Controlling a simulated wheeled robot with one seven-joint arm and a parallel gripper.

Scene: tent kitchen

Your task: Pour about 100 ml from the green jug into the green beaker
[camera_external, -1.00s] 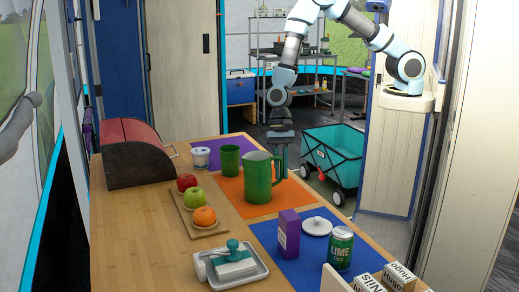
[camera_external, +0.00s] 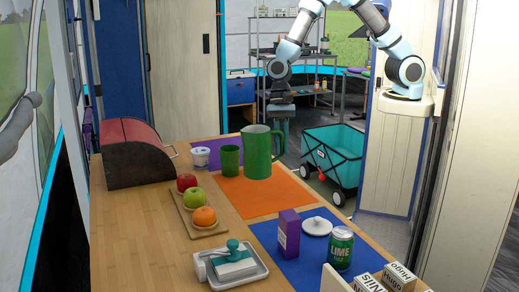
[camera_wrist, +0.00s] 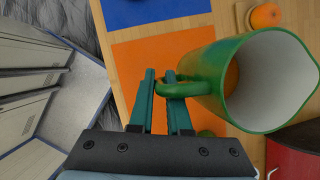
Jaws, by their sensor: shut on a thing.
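The green jug (camera_external: 257,155) looks upright in the outside view, above the far part of the orange mat. It is close to the right of the green beaker (camera_external: 230,161), with its spout side toward it; I cannot tell whether they touch. My gripper (camera_external: 281,128) is shut on the jug's handle, which shows between the fingers in the wrist view (camera_wrist: 165,88). The wrist view looks into the jug's pale inside (camera_wrist: 275,85); I cannot make out a liquid level. The beaker is mostly hidden there, and its contents are not visible.
A white cup (camera_external: 201,157) stands on the purple mat behind the beaker. A tray of fruit (camera_external: 207,232) lies to the left. The near orange mat (camera_external: 265,198) is clear.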

